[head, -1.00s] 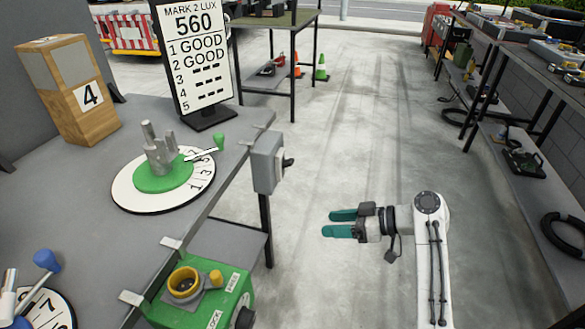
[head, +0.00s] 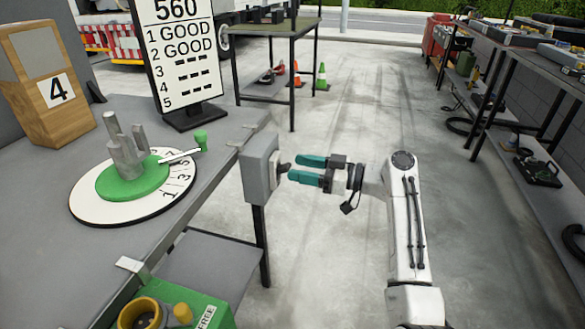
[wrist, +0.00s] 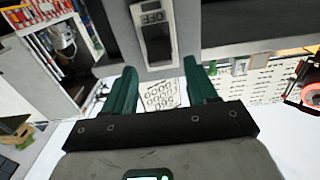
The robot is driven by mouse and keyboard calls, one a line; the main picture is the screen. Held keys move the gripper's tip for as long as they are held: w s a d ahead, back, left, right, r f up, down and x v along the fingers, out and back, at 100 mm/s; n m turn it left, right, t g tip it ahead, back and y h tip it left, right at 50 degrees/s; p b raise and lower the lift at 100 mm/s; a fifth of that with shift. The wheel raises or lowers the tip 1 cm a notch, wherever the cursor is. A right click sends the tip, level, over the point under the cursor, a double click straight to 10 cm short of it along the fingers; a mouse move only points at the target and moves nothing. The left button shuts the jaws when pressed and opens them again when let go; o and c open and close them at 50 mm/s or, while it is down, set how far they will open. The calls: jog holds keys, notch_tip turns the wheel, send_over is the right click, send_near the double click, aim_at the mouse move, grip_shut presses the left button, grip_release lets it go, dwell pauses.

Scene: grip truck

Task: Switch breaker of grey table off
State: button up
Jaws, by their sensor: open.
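The breaker is a grey box (head: 258,172) fixed at the right edge of the grey table (head: 225,145). Its black switch lever (head: 283,168) sticks out on the right side, facing my gripper. My gripper (head: 296,168) has two teal fingers, open and empty, pointing left with their tips close to the lever. I cannot tell if they touch it. In the wrist view the breaker's front (wrist: 152,32) shows an "OFF" label above a dark slot, between and beyond my open fingers (wrist: 160,70). The lever's exact position is unclear.
On the table stand a dial with a green centre (head: 140,185), a scoreboard (head: 180,60) and a wooden block marked 4 (head: 50,85). The floor (head: 355,110) beyond my arm is clear. Shelves line the right.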

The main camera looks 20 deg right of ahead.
aim_at(283, 169)
jog(key=shift+x, duration=1.4)
jog(key=c, duration=1.1)
jog(key=shift+o, duration=0.2)
jog(key=shift+f, duration=0.1)
